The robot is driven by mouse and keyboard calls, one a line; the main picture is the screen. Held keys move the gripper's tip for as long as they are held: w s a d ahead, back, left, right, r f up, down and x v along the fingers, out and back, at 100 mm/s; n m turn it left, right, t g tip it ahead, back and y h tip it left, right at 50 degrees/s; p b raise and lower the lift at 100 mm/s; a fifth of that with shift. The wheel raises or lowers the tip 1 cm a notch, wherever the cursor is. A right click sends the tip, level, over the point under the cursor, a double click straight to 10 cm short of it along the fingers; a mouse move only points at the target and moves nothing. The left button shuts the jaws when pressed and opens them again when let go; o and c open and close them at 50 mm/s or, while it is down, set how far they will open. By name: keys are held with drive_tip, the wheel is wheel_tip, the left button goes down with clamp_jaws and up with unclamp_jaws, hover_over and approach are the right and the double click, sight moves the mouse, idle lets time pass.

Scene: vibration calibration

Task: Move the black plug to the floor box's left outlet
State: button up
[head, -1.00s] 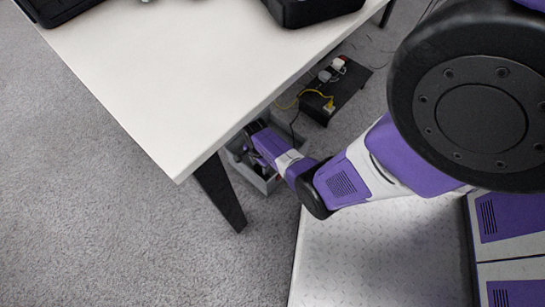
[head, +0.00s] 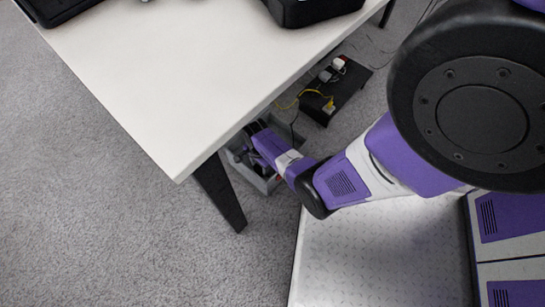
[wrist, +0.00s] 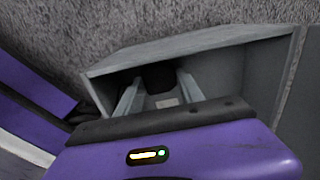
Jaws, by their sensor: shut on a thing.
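The floor box (head: 262,185) is a grey open box on the carpet, under the table edge by the table leg. In the wrist view its grey rim and walls (wrist: 190,45) surround my fingers. My gripper (wrist: 158,79) reaches down into the box and is shut on a dark block between its two pale fingers, which I take to be the black plug (wrist: 158,73). The plug's lower end and its contact with any outlet cannot be made out. The left outlet is hidden by my gripper and the box's shadow. In the head view my forearm covers much of the box.
A white table (head: 190,80) overhangs the box, with its black leg (head: 220,190) close on the left. A black power strip unit (head: 340,92) with a yellow plug (head: 329,105) and other plugs lies behind on the carpet. Open carpet (head: 90,200) lies to the left.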

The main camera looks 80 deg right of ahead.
sight(260, 167)
idle(0.4)
drive_tip(key=o, duration=1.4)
drive_tip(key=shift+r+p, duration=2.5)
drive_tip(key=shift+p, duration=0.05)
wheel_tip(260, 167, up, 8)
drive_tip(key=p, duration=0.4)
drive_tip(key=shift+f, duration=0.15)
